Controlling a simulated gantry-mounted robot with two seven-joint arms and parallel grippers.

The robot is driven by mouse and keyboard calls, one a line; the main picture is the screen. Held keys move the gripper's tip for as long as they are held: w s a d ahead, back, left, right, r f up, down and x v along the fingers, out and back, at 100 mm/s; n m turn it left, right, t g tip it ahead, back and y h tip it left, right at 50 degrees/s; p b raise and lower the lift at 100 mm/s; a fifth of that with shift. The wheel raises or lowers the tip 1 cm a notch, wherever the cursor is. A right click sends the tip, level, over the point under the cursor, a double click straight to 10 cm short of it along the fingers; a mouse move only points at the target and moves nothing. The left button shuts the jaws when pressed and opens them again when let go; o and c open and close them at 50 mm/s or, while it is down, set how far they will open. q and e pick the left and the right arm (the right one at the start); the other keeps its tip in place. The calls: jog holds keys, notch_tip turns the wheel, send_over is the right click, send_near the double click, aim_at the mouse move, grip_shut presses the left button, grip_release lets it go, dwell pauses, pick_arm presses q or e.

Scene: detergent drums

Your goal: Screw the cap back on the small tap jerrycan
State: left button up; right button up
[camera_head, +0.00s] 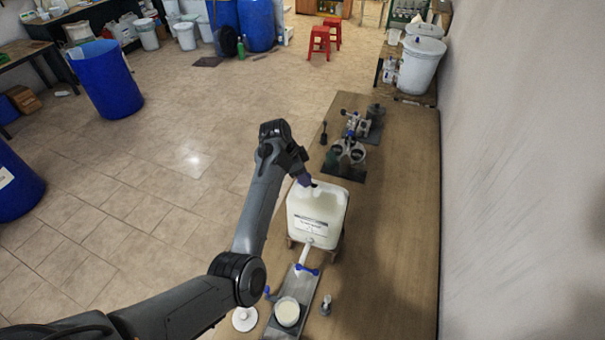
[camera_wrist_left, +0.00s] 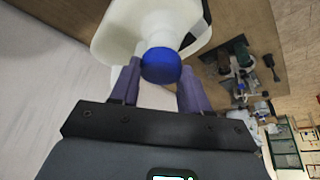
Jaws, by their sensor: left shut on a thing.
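My left gripper (camera_head: 308,182) reaches down to the top of the jerrycan. In the left wrist view, the purple fingers of the gripper (camera_wrist_left: 158,84) are shut on the blue cap (camera_wrist_left: 161,66), one on each side. The cap lines up with the white neck of the jerrycan (camera_wrist_left: 172,22); I cannot tell whether it is seated. My right gripper is not in view.
A grey tray with a cream-filled cup (camera_head: 287,312) lies in front of the jerrycan. A small bottle (camera_head: 326,305) stands beside it. Dark metal fixtures (camera_head: 346,158) stand behind the jerrycan. The table (camera_head: 392,235) is clear to the right, up to the wall.

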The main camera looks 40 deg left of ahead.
pick_arm(q)
jog(key=shift+f, duration=0.35)
jog(key=shift+f, duration=0.4)
dwell(0.7)
dwell(0.5)
jog(key=shift+f, duration=0.3)
dwell(0.7)
jog(key=m+g+h, duration=0.1)
jog(key=m, duration=0.2)
jog(key=shift+a+m, duration=0.15)
jog(key=shift+m, duration=0.25)
jog(key=shift+f+m+g, duration=0.1)
jog(key=shift+m+g, duration=0.3)
jog(key=shift+m, duration=0.6)
jog(key=shift+w, duration=0.1)
